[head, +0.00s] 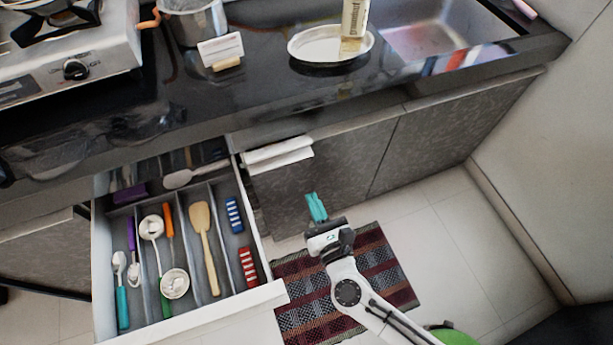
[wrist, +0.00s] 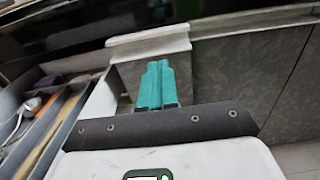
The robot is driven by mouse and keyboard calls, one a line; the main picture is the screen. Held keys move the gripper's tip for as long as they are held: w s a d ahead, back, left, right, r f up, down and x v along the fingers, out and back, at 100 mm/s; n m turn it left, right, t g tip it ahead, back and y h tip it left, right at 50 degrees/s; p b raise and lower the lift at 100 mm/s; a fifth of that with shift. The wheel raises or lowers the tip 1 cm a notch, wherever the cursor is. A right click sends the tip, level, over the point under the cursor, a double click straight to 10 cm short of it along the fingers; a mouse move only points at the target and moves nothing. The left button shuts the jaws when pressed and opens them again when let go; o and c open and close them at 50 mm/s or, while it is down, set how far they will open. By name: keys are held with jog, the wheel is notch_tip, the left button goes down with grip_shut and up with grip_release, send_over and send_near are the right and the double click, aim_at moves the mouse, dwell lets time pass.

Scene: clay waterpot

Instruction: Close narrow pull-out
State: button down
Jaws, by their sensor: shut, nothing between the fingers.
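My gripper (head: 316,207) has teal fingers pressed together with nothing between them. It is to the right of the open drawer, above the floor in front of the grey lower cabinets. A narrow white-edged pull-out front (head: 278,155) sticks out under the counter, just right of the drawer. In the wrist view this pale front (wrist: 148,45) lies beyond my fingers (wrist: 157,85), slightly left of them. I cannot tell how far out it stands, or whether the fingers touch it.
A wide utensil drawer (head: 192,327) stands open at left, holding spoons, ladles and a spatula. Grey cabinet doors (head: 330,185) are shut at right. A checked mat (head: 385,260) lies on the floor below my arm. The tiled floor (head: 450,230) at right is clear.

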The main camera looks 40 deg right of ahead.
jog(key=p, duration=0.2)
send_near(293, 160)
jog(key=w+d+r, duration=0.2)
jog(key=w+r, duration=0.1)
jog(key=w, duration=0.3)
jog(key=shift+w+d+r, duration=0.15)
jog(key=shift+w+d, duration=0.05)
jog(key=shift+w, duration=0.5)
jog(key=shift+b+x, duration=0.45)
jog(key=shift+x, duration=0.95)
jog(key=shift+s, duration=0.1)
jog(key=shift+s+a, duration=0.1)
jog(key=shift+s, duration=0.05)
